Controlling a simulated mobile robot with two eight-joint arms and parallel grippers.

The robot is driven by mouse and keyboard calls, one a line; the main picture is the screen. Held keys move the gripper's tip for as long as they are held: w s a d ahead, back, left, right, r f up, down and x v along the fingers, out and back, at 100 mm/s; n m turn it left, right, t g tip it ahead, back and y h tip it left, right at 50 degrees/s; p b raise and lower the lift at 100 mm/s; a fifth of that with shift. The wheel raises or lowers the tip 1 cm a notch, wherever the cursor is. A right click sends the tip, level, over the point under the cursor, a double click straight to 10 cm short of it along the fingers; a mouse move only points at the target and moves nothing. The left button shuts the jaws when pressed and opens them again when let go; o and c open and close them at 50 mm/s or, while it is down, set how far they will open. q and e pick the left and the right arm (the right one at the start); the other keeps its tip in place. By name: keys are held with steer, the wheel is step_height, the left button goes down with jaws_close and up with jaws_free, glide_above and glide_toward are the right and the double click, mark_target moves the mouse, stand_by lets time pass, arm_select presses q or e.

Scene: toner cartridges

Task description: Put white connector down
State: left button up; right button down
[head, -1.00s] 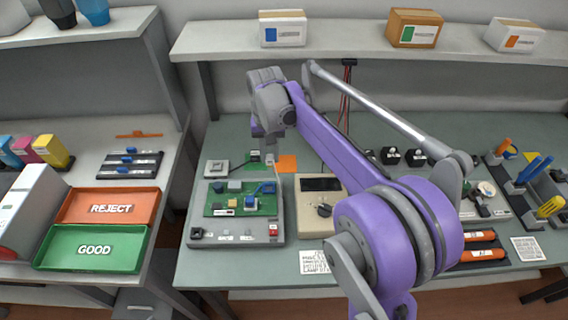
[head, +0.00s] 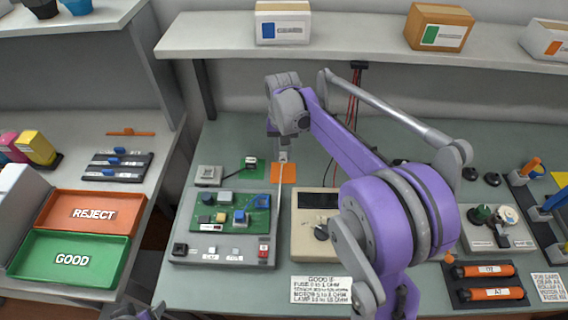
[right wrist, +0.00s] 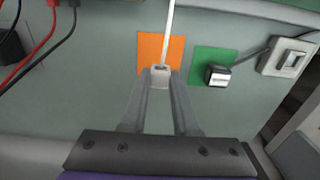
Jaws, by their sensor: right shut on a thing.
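The white connector (right wrist: 161,74) is between the fingertips of my right gripper (right wrist: 160,80), which is shut on it. A pale cable runs from it toward the top edge of the right wrist view. It is over the near part of the orange square (right wrist: 176,49) on the bench; whether it touches the square is unclear. In the head view my right gripper (head: 283,155) points down at the orange square (head: 284,176), and the pale cable (head: 282,200) runs toward the grey test fixture (head: 222,252). My left gripper is not clearly visible.
A black connector with a pale end (right wrist: 217,75) lies on the green square (right wrist: 212,62), next to the orange one. A grey box (right wrist: 287,57) is beyond it. A beige meter (head: 309,241) stands right of the fixture. Red and black leads (right wrist: 42,40) hang nearby.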

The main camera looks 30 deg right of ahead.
mark_target(283, 163)
steer(key=shift+f, duration=2.5)
steer(key=shift+f, duration=0.1)
steer(key=c, duration=0.7)
jaws_free()
step_height(283, 163, up, 12)
steer(key=shift+r+p, duration=0.15)
steer(key=shift+p, duration=0.15)
